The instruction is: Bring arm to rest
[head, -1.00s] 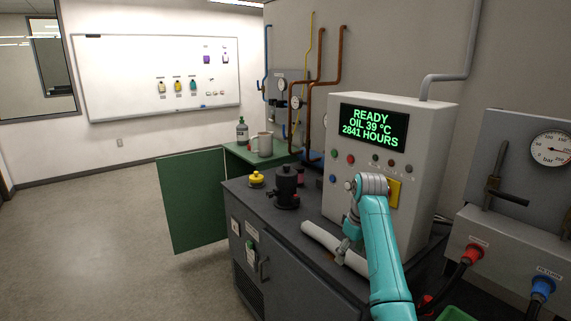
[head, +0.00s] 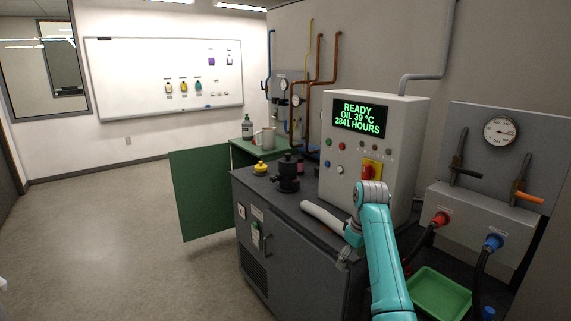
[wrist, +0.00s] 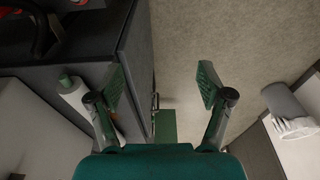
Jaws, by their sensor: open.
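My teal arm (head: 381,262) reaches up from the lower right in the head view, bent over the front of the dark bench (head: 290,225). My gripper (head: 343,262) shows small at the bench's front edge, partly hidden by the arm. In the wrist view my gripper (wrist: 160,85) has its two fingers wide apart, with nothing between them. The dark bench side (wrist: 132,60) lies left of the gap and bare floor (wrist: 215,30) lies to its right.
A white roll (head: 320,216) lies on the bench close to my wrist. The control cabinet (head: 405,150) stands behind my arm. A green tray (head: 440,292) and hoses lie to the right. The open green door (head: 200,190) juts out left; floor beyond is clear.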

